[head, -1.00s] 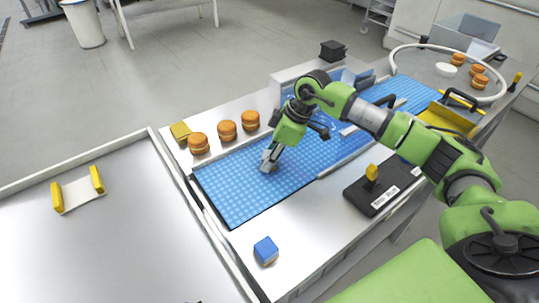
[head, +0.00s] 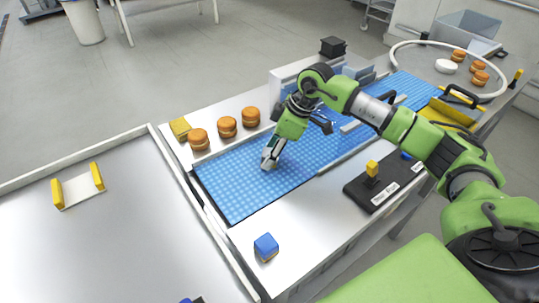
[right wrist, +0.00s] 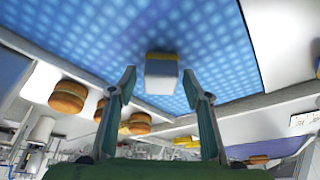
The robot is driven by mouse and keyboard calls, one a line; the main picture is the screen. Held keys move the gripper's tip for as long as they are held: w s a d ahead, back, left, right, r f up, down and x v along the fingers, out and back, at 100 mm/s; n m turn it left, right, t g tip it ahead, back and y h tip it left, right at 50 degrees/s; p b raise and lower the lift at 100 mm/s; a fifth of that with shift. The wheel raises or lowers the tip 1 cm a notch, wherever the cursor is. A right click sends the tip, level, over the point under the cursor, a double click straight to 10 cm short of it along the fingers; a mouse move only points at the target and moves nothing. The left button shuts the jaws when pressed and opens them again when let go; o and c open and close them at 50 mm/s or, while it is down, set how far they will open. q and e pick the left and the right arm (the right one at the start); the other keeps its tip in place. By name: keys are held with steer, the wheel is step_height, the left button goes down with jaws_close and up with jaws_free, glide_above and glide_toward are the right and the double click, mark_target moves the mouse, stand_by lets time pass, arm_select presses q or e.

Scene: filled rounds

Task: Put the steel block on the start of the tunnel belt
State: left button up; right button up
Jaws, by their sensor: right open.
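The blue tunnel belt (head: 235,190) runs from the near left to the back right of the bench. My right gripper (head: 268,163) is low over its near part in the head view. In the right wrist view my right gripper (right wrist: 159,82) is open, its two fingers apart. A pale grey block (right wrist: 161,76) with a yellowish edge, apparently the steel block, sits on the belt between and just beyond the fingertips, with gaps on both sides. In the head view I cannot separate the block from the fingers. My left gripper is not in view.
A blue cube (head: 266,247) stands on the near bench. A black switch panel (head: 383,184) lies to the right. The tunnel housing (head: 300,73) is behind my wrist.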

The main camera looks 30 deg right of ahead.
steer(key=b+v, duration=0.2)
steer(key=v, duration=0.9)
steer(key=shift+f, duration=0.1)
